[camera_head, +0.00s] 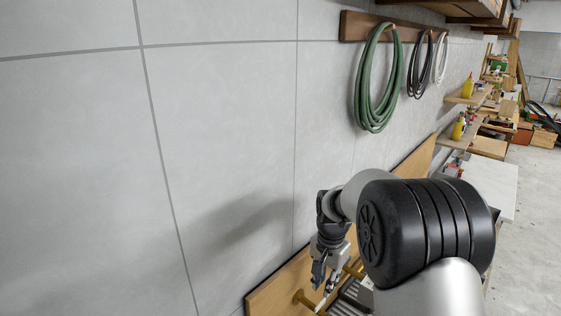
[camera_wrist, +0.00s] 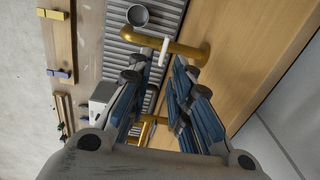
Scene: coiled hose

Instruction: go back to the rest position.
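My gripper (camera_head: 322,286) hangs low in front of the tiled wall in the head view, fingers pointing down. In the wrist view my gripper (camera_wrist: 158,68) has its two blue-padded fingers spread apart, with nothing held between them. Beyond the fingertips is a brass tap-like pipe (camera_wrist: 183,48) with a small white piece at its front. I cannot tell the exact distance to it. A green coiled hose (camera_head: 361,95) hangs from a wooden wall rack (camera_head: 350,27), well above and apart from my gripper.
A dark coil (camera_head: 413,70) and a white coil (camera_head: 440,60) hang beside the green one. Below the fingers are a ribbed grey drainer (camera_wrist: 118,42) and a grey cup (camera_wrist: 137,15). A wooden backboard (camera_wrist: 225,50) stands close by.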

